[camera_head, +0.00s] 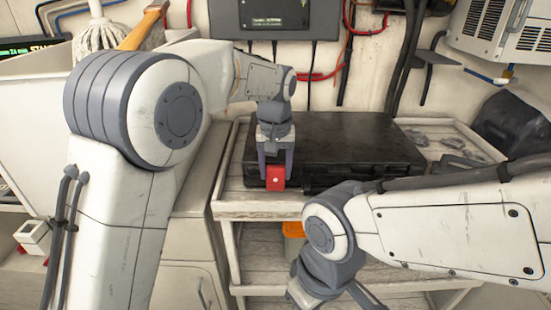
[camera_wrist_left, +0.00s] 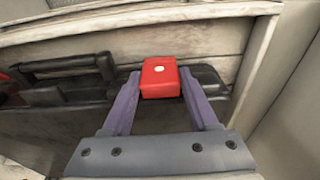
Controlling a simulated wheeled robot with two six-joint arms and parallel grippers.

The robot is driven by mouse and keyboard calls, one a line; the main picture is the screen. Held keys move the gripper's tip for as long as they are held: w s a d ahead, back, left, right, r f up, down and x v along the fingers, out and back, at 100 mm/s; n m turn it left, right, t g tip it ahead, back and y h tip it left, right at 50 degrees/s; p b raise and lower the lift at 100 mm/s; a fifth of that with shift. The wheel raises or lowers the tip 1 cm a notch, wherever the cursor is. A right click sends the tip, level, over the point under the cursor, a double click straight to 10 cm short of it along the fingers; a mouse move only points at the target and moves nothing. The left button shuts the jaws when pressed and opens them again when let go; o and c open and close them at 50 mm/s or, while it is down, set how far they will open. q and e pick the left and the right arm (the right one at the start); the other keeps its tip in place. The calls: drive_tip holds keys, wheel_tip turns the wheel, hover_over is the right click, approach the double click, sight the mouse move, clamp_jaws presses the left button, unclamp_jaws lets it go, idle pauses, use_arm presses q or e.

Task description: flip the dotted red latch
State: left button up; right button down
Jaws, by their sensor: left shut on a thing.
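The red latch (camera_head: 275,178) with one white dot sits at the front left of a black case (camera_head: 335,140). My left gripper (camera_head: 275,172) reaches down to it from above, with one finger on each side of it. In the left wrist view the latch (camera_wrist_left: 160,78) lies between the two purple-grey fingertips (camera_wrist_left: 160,85), and the gripper is shut on it. My right gripper (camera_head: 335,292) is at the bottom of the head view, away from the case. Its fingers are partly cut off by the frame edge.
The case rests on a worn wooden shelf unit (camera_head: 228,210). Its black handle (camera_wrist_left: 65,68) shows in the left wrist view. An orange thing (camera_head: 293,229) is on the lower shelf. Hoses and a wall box stand behind. A white cabinet (camera_head: 190,250) is at left.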

use_arm(q)
drive_tip(key=shift+f, duration=0.1)
idle(0.4)
drive_tip(key=o, duration=1.4)
drive_tip(key=r, duration=0.3)
drive_tip(key=r+p, duration=0.1)
drive_tip(key=r, duration=0.3)
drive_tip(key=s+r, duration=0.1)
drive_tip(key=r, duration=0.2)
drive_tip(key=shift+r+p, duration=0.25)
drive_tip(key=shift+p, duration=0.1)
drive_tip(key=shift+s, duration=0.1)
